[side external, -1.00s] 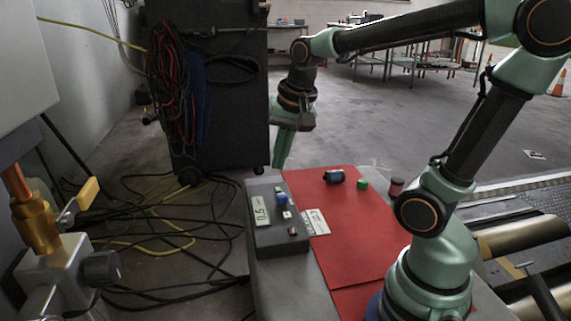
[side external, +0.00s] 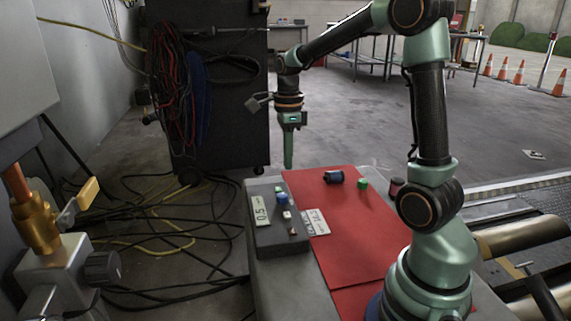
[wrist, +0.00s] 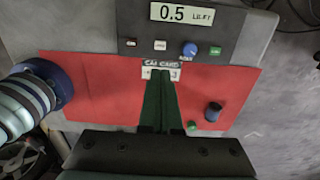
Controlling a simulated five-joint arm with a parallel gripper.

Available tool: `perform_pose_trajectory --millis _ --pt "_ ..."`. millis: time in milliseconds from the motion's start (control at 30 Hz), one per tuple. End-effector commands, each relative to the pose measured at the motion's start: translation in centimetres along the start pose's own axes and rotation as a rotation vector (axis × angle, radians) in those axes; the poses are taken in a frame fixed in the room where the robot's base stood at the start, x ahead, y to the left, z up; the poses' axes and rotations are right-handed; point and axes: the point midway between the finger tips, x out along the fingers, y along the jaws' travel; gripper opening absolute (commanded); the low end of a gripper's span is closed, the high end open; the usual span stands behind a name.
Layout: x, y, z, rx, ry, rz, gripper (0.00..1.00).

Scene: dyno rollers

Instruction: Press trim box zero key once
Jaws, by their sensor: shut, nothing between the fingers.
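The trim box (side external: 268,240) is a dark box with a display (side external: 261,211); the wrist view shows the display (wrist: 183,14) reading 0.5 LB.FT. Its face carries a small brownish key (wrist: 131,43), a white key (wrist: 160,45), a blue knob (wrist: 190,49) and a green key (wrist: 215,51). The key labels are too small to read, so I cannot tell which is zero. My gripper (side external: 288,164) points straight down, shut and empty, above the far end of the box area. In the wrist view its fingertips (wrist: 161,74) overlap the card below the white key.
A white card (side external: 315,222) lies beside the box on a red mat (side external: 350,250). A dark cylinder (side external: 333,177), a green piece (side external: 363,184) and a dark red-topped cylinder (side external: 396,186) stand to the right. Cables (side external: 150,230) lie on the floor at left.

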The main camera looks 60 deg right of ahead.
Motion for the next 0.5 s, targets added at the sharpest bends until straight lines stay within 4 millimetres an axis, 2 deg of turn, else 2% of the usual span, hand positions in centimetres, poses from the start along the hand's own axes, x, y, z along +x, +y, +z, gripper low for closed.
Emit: perform_pose_trajectory --millis 267,367,500 --pt "0.2 0.0 0.0 -0.003 0.000 0.000 0.00" --pt "0.9 0.1 0.0 -0.004 0.001 0.002 0.00" --pt "2.9 0.1 0.0 -0.004 0.002 0.004 0.00"
